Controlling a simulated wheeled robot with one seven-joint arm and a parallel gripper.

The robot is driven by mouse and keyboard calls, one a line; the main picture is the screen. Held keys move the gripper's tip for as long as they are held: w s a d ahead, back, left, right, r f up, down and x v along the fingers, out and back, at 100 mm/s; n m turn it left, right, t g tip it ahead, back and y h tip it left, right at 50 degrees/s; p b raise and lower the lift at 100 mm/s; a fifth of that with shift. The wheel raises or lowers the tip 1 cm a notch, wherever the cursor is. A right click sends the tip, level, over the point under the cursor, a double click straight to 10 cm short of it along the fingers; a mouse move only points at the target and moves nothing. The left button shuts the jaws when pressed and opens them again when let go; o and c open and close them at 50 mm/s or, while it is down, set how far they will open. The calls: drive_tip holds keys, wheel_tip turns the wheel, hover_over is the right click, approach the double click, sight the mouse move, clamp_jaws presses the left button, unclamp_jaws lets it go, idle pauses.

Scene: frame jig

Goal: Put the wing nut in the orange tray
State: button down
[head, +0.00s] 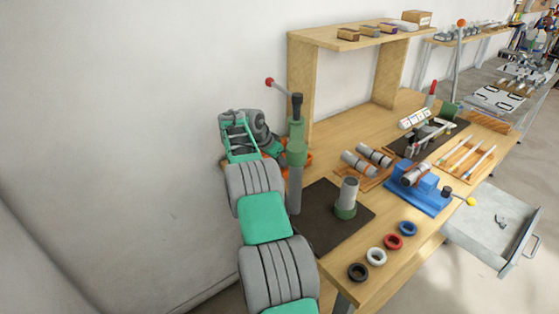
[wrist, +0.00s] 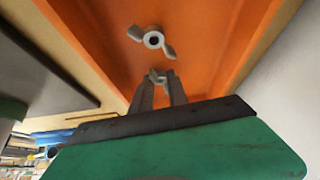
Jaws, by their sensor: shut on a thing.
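The orange tray (wrist: 110,42) fills most of the wrist view; in the head view its edge (head: 309,160) shows behind the green press column. A grey metal wing nut (wrist: 153,40) with a round hub and two wings shows against the tray floor, beyond my fingertips. My gripper (wrist: 161,80) is over the tray, its two dark fingers close together on a small grey metal piece (wrist: 160,76). This piece looks like a second wing nut, mostly hidden between the fingertips. Its height above the floor is hard to tell. In the head view my arm and the press hide the fingertips.
The green press (head: 297,140) with a red-knobbed lever stands close beside the tray. A wooden shelf (head: 350,38) rises behind, and the wall is close. A dark mat (head: 325,222) with a grey-green cylinder (head: 346,198) lies in front. An open drawer (head: 490,232) sticks out at right.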

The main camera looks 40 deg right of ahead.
drive_tip(key=shift+w+d+f, duration=0.1)
drive_tip(key=shift+d, duration=0.1)
drive_tip(key=shift+a, duration=0.15)
drive_tip(key=shift+f, duration=0.15)
drive_tip(key=c, duration=1.3)
unclamp_jaws()
